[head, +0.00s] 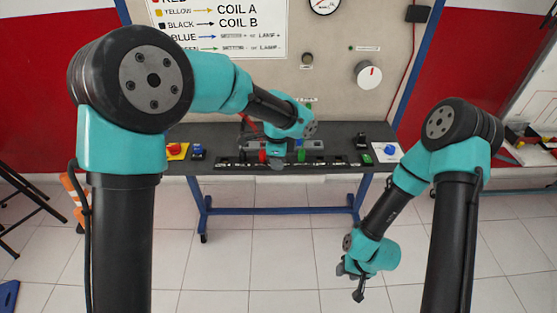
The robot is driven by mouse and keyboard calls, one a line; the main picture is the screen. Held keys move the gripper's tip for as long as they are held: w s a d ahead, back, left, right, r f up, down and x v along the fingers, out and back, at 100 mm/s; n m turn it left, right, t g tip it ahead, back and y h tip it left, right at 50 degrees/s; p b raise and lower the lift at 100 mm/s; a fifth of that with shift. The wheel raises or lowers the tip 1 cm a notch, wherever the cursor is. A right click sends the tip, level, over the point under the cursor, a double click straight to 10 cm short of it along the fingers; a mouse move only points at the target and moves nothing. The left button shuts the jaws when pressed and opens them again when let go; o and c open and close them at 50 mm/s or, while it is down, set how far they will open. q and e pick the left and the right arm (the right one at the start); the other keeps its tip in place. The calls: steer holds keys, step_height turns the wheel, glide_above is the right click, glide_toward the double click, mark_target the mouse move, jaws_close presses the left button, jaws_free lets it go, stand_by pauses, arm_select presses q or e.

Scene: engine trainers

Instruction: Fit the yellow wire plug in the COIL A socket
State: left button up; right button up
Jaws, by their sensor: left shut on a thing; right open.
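My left gripper (277,164) is over the front middle of the dark bench (345,140). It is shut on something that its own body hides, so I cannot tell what. A red plug (263,156) shows just left of it and a green plug (301,155) just right, both at a black strip (235,162) along the bench front. I cannot make out the yellow wire plug or the COIL A socket. A sign (220,25) on the board pairs YELLOW with COIL A. My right gripper (350,280) is open and empty, low in front of the bench.
A yellow box with a red button (177,150) and a blue-topped part (197,152) stand at the bench's left. A green block (366,159) and a white plate with a blue knob (388,150) are at its right. The backboard carries a white dial (368,75).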

arm_select(q)
steer(key=w+a+r, duration=0.1)
steer(key=w+a, duration=0.2)
steer(key=a, duration=0.6)
steer(key=w+a+r, duration=0.1)
steer(key=w+a, duration=0.3)
steer(key=a, duration=0.5)
steer(key=shift+w+a+r, duration=0.25)
steer(key=shift+w, duration=0.05)
steer(key=shift+f, duration=0.1)
steer(key=shift+f, duration=2.7)
steer(key=shift+f, duration=0.9)
steer(key=o, duration=0.7)
steer(key=shift+c, duration=0.2)
steer(key=shift+r, duration=0.1)
steer(key=shift+r, duration=2.7)
steer(key=shift+r, duration=0.1)
